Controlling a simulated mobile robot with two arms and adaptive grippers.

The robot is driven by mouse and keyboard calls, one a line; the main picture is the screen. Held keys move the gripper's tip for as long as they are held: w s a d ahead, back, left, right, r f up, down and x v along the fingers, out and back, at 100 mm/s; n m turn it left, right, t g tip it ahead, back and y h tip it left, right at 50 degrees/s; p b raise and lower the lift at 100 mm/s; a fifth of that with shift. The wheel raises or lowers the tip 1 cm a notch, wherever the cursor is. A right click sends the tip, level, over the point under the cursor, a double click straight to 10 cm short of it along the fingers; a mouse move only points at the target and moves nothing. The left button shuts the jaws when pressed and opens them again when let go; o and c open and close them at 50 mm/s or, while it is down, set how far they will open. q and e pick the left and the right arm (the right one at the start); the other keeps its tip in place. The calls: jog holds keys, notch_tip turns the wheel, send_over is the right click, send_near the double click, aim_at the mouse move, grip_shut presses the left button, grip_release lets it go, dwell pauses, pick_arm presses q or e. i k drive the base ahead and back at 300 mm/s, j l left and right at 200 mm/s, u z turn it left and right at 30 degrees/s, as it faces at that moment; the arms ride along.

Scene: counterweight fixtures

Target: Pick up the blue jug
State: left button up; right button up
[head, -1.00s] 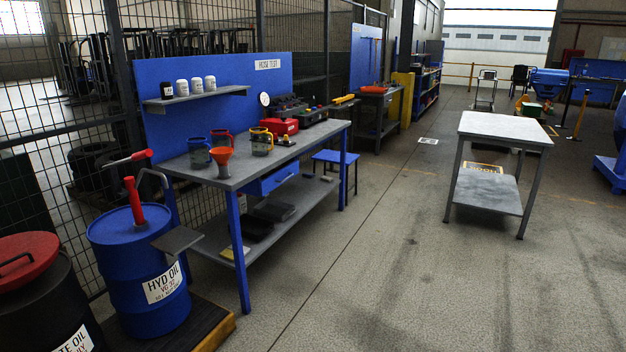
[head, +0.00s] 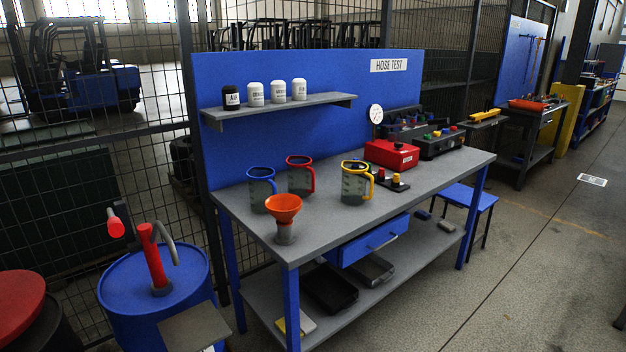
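The blue jug (head: 262,187) is a clear, greyish jug with a blue rim and handle. It stands upright at the left end of the grey workbench (head: 380,211), towards the back. An orange funnel (head: 284,207) on a grey base stands just in front of it and to its right, close to its lower part. A red-rimmed jug (head: 299,176) stands behind it to the right, and a yellow-rimmed jug (head: 355,184) stands farther right. Neither of my grippers is in view.
A blue drum (head: 150,280) with a red-handled pump (head: 153,258) stands left of the bench, beside a red-lidded drum (head: 20,298). A shelf (head: 280,109) with small bottles overhangs the back. A red box (head: 390,153) sits farther right. Floor in front is clear.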

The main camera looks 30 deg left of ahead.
aim_at(261, 180)
jog(key=i+l+u, duration=0.25)
jog(key=i, duration=0.25)
jog(key=i+l+u, duration=0.1)
jog(key=i+u, duration=0.15)
jog(key=i, duration=0.25)
jog(key=i+l+u, duration=0.25)
jog(key=i, duration=0.25)
